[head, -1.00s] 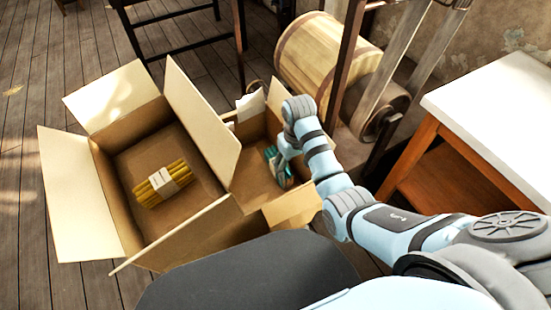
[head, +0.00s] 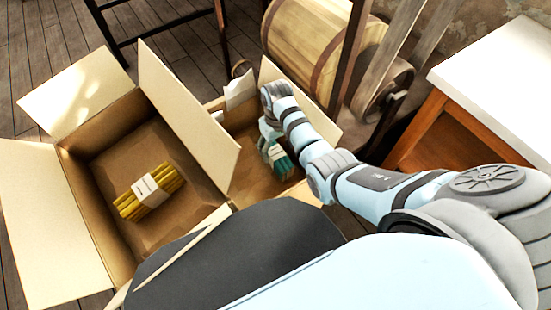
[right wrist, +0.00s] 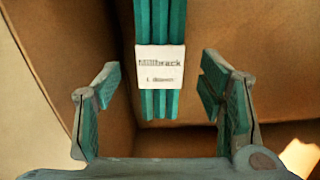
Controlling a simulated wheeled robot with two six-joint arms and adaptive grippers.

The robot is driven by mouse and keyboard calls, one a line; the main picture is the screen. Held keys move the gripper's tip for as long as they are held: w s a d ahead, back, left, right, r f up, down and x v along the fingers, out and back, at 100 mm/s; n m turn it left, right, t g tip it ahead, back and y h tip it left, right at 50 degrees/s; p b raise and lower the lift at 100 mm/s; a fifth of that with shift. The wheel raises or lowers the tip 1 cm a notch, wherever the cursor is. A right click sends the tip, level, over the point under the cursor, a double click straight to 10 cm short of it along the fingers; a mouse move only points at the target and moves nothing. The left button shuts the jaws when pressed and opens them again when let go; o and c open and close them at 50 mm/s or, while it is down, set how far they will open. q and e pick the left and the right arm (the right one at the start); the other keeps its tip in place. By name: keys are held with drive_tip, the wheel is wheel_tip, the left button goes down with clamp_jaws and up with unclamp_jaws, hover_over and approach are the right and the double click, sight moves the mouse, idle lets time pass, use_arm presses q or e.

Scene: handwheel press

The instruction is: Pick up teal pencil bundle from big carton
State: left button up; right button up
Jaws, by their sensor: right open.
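The teal pencil bundle (head: 281,163) has a white label band and lies in the smaller, right-hand carton (head: 245,185) in the head view. In the right wrist view, the right gripper (right wrist: 162,75) is open, with one finger on each side of the teal bundle (right wrist: 160,20) and visible gaps to both. The bundle runs lengthwise between the fingers, its printed label facing the camera. My left gripper is not in view.
A larger open carton (head: 115,150) on the left holds a yellow pencil bundle (head: 150,192). Its raised flap (head: 185,115) stands between the two cartons. A wooden barrel (head: 310,45) and posts are behind. A white-topped table (head: 490,75) stands at the right.

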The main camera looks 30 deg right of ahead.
sight(277, 154)
drive_tip(key=f, duration=0.1)
drive_tip(key=f+b, duration=0.1)
drive_tip(key=f, duration=0.1)
drive_tip(key=f+b, duration=0.1)
drive_tip(key=shift+s+f, duration=0.2)
drive_tip(key=shift+s, duration=0.1)
drive_tip(key=shift+r, duration=0.15)
drive_tip(key=shift+c, duration=0.2)
drive_tip(key=c, duration=1.4)
drive_tip(key=shift+o, duration=0.2)
